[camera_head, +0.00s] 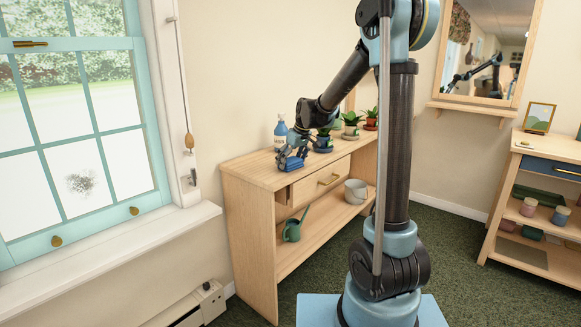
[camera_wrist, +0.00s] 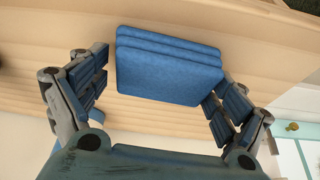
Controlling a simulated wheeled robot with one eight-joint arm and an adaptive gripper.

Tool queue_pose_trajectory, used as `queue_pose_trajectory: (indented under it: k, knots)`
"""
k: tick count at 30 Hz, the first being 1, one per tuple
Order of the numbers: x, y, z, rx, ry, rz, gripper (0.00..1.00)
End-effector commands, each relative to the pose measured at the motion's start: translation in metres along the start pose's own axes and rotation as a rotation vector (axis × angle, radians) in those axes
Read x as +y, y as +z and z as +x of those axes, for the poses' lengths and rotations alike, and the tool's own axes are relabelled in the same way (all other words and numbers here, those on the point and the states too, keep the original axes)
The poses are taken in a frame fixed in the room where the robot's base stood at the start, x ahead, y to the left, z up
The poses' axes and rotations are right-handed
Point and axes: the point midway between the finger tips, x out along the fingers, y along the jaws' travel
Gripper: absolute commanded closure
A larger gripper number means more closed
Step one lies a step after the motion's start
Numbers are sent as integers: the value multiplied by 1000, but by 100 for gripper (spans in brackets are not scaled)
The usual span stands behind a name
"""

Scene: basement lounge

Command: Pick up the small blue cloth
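The small blue cloth (camera_head: 291,163) is folded in layers at the front left edge of the wooden console's top (camera_head: 257,172). In the wrist view the cloth (camera_wrist: 168,70) lies between my two fingers against pale wood. My gripper (camera_head: 292,152) is over the cloth with its fingers pointing down. In the wrist view my gripper (camera_wrist: 160,80) has its fingers spread. A gap shows between the left finger and the cloth. The right finger is close to the cloth's edge, and I cannot tell whether it touches.
A blue spray bottle (camera_head: 281,131) stands just behind my gripper. Potted plants (camera_head: 350,126) stand along the back right of the top. A green watering can (camera_head: 292,230) and a pale bucket (camera_head: 355,191) are on the lower shelf. The window (camera_head: 75,120) is at left.

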Motion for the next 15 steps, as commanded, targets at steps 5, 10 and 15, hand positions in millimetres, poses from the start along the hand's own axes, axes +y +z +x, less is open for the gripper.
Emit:
queue_pose_trajectory:
  k: [5,10,15]
  knots:
    - [0,0,0,0,0,0,41]
    - [0,0,0,0,0,0,41]
    - [0,-2,-6,0,0,0,41]
